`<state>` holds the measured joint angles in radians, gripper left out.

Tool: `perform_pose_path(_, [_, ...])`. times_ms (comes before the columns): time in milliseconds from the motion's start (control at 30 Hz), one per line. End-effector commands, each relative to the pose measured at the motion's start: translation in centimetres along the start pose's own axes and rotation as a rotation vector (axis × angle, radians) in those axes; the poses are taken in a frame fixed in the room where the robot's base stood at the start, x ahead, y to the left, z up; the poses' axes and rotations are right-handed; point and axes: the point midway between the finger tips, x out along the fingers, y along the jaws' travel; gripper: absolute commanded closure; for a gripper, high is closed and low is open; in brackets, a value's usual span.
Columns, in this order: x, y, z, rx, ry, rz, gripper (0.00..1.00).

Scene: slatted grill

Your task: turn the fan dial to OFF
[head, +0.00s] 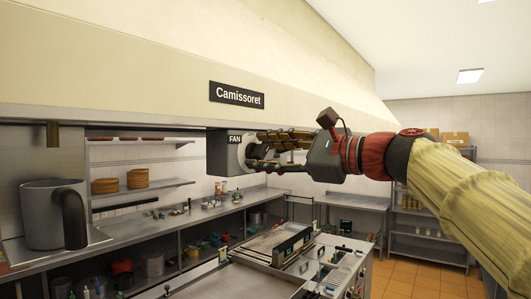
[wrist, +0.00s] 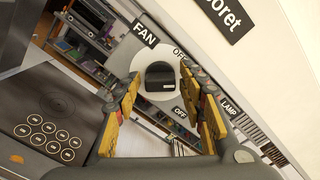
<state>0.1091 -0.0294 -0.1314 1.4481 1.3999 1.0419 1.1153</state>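The fan dial is a dark knob (wrist: 160,77) on a round pale plate, seen in the middle of the wrist view. A FAN label (wrist: 145,33) is above left of it, and OFF labels (wrist: 180,53) are at its upper right and lower right. In the head view the dial's grey box (head: 222,160) hangs under the hood, with the knob mostly hidden by my fingers. My gripper (head: 254,152) is open, its yellow-padded fingers pointing at the dial. In the wrist view the fingertips are on either side of the knob, with gaps showing. I cannot tell the knob's setting.
The pale hood with a Camissoret sign (head: 237,94) is above my gripper. A LAMP label (wrist: 229,106) is to the right in the wrist view. Below are a slatted grill (head: 272,241) and steel counters. A large grey jug (head: 48,214) stands at the left.

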Motion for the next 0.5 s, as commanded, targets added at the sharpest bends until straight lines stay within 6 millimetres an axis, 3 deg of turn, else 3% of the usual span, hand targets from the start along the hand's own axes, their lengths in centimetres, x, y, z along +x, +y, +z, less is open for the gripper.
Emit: perform_pose_path(500, [-0.02, 0.01, 0.01, 0.000, 0.000, 0.000, 0.91])
